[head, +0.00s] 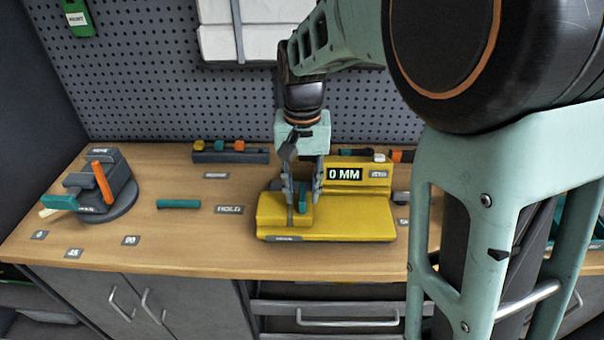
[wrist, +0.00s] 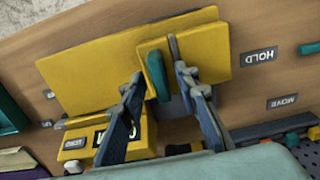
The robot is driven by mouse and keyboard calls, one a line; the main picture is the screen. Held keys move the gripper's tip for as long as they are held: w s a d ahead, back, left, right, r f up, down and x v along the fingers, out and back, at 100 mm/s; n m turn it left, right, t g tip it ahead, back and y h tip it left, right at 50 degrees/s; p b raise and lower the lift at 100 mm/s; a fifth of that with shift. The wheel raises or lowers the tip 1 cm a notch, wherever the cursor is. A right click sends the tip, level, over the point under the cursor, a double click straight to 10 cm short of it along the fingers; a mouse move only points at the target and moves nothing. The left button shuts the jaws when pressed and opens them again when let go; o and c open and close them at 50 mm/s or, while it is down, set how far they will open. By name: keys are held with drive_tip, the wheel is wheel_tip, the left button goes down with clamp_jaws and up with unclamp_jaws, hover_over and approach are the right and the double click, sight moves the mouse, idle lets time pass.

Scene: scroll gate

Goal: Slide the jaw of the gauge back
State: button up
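The yellow gauge (head: 350,222) lies on the wooden bench, and its display (head: 344,174) reads "0 MM". Its jaw (head: 271,212) is a raised yellow block at the left end of the base, with an upright teal tab (head: 303,198) and a thin grey bar. In the wrist view the jaw (wrist: 205,52) sits on the yellow base (wrist: 95,70), and the teal tab (wrist: 157,75) stands between my fingers. My gripper (head: 304,188) points down over the jaw. Its fingers (wrist: 160,74) are apart on either side of the tab, with visible gaps; contact with the grey bar is unclear.
A grey vise-like fixture (head: 107,186) with an orange handle stands at the left. A teal bar (head: 178,204) lies near the HOLD label (head: 229,210). A tool rack (head: 230,152) stands behind, before the pegboard. The bench front left of the gauge is mostly clear.

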drive_tip(key=shift+f, duration=0.55)
clamp_jaws()
